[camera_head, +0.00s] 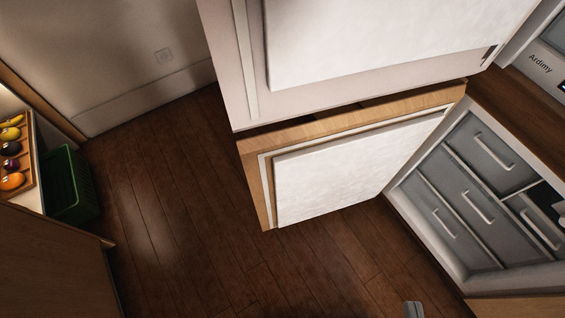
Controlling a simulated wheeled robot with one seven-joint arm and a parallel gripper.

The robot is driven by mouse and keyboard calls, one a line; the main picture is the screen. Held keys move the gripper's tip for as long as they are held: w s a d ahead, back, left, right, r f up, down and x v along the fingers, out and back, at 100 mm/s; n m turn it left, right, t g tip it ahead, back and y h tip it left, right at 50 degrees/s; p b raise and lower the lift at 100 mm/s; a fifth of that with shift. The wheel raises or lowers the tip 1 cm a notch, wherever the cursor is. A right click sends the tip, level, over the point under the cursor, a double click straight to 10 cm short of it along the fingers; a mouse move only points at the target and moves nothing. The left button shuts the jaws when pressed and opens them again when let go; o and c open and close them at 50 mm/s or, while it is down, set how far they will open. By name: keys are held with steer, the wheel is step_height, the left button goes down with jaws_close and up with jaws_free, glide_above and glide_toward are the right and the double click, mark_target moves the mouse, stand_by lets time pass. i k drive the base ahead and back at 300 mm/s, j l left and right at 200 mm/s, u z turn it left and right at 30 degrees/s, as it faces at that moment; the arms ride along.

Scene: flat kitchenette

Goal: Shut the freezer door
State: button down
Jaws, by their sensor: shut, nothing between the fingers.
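The freezer door (350,172) is the lower of two doors. It has a wooden edge and a pale inner panel, and it stands wide open, its inner side facing the compartment. The open freezer (428,254) is at the right, with several grey drawers (480,205) with light handles. What seems to be the tip of my gripper (414,309) shows at the bottom edge, shut and empty. It lies in front of the freezer, apart from the door in the picture. The rest of it is cut off.
The upper door (390,45) also stands open above the freezer door. A fruit tray (31,160) and a green crate (70,185) are at the left, beside a wooden cabinet (50,260). The dark wooden floor (190,220) between is clear. A dark shape at the right edge is unclear.

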mark_target(295, 174)
steer(key=i+j+u, duration=0.45)
steer(key=j, duration=0.3)
steer(key=i+j+u, duration=0.5)
steer(key=i+j, duration=0.1)
